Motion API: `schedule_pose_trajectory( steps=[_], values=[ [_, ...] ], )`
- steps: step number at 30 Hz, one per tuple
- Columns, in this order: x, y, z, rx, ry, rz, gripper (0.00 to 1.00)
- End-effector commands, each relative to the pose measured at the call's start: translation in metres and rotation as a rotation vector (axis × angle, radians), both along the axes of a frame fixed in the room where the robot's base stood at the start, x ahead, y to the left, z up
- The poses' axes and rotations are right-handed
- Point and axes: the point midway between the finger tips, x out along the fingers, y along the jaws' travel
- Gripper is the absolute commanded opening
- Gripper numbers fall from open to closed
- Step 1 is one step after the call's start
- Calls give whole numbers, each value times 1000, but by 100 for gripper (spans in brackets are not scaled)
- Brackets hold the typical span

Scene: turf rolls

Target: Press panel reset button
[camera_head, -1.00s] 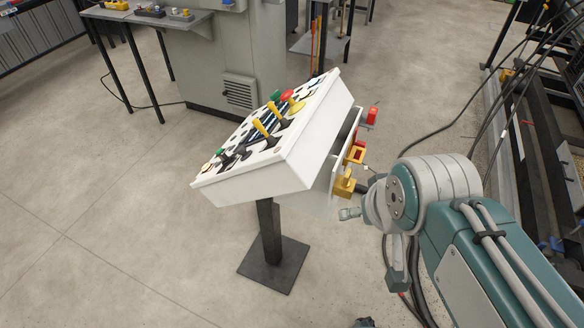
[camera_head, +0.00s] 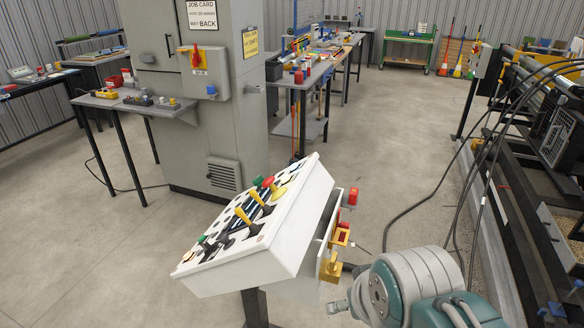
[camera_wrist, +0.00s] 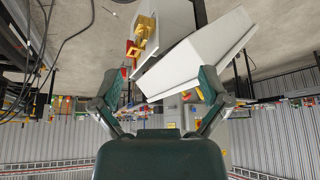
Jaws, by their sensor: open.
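The control panel (camera_head: 262,232) is a white sloped console on a black post, at the lower middle of the head view. Its top carries yellow levers, a red button (camera_head: 268,182), and green buttons (camera_head: 257,181); I cannot tell which one is the reset. Yellow and red fittings (camera_head: 336,245) sit on its right side.
A grey cabinet (camera_head: 215,120) with a side shelf (camera_head: 135,103) stands behind the panel. A workbench (camera_head: 310,75) is farther back. Black cables (camera_head: 440,190) hang and trail near a machine frame (camera_head: 515,210) at the right.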

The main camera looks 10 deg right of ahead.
Motion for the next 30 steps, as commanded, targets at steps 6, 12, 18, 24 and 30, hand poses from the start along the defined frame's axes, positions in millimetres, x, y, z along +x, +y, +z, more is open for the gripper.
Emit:
schedule_pose_trajectory(
  steps=[6,12,18,24,30],
  values=[
    [0,0,0,0,0,0,95],
    [0,0,0,0,0,0,33],
    [0,0,0,0,0,0,0],
    [0,0,0,0,0,0,0],
    [0,0,0,0,0,0,0]
  ],
)
